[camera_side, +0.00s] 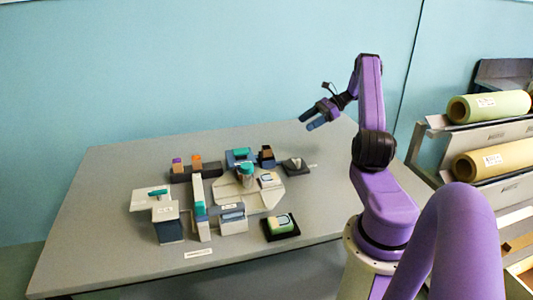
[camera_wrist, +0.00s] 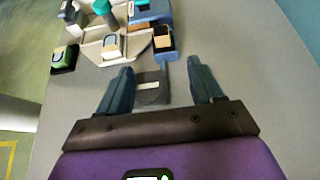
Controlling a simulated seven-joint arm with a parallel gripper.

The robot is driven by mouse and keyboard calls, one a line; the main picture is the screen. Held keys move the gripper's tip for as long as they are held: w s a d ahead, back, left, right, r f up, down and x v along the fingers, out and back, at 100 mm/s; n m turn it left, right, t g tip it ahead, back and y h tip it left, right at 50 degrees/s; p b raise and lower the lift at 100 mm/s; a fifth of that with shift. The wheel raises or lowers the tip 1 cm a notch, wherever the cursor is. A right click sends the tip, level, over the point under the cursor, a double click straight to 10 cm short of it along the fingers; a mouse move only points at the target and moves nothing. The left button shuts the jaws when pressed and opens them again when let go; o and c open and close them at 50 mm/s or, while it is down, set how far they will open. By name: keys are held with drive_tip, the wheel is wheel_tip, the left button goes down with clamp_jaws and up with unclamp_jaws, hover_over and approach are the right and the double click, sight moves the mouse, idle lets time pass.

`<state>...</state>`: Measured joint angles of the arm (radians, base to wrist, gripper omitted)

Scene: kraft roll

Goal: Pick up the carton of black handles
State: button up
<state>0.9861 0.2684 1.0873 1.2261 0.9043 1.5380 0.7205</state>
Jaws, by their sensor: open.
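My gripper (camera_side: 312,119) is open and empty, raised above the table's far right part. In the wrist view its two blue-grey fingers (camera_wrist: 160,68) stand wide apart. No label is readable, so I cannot tell for sure which thing is the carton of black handles. A small green carton with a dark loop mark on top (camera_side: 281,222) sits on a black pad at the front; it shows at the left in the wrist view (camera_wrist: 65,56). A dark box with a brown top (camera_side: 267,155) stands at the back; the wrist view shows it (camera_wrist: 163,42) beyond my fingers.
A dark pad with a small grey piece (camera_side: 295,165) lies at the table's right; it shows between my fingers (camera_wrist: 150,90). A pale plate (camera_side: 245,192) holds a teal-topped piece and a small box. Purple and orange pieces stand behind. The table's left is clear.

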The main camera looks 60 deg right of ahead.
approach(267, 147)
drive_tip(key=x, duration=0.2)
drive_tip(key=shift+x, duration=2.95)
drive_tip(key=shift+c, duration=0.3)
drive_tip(key=c, duration=1.1)
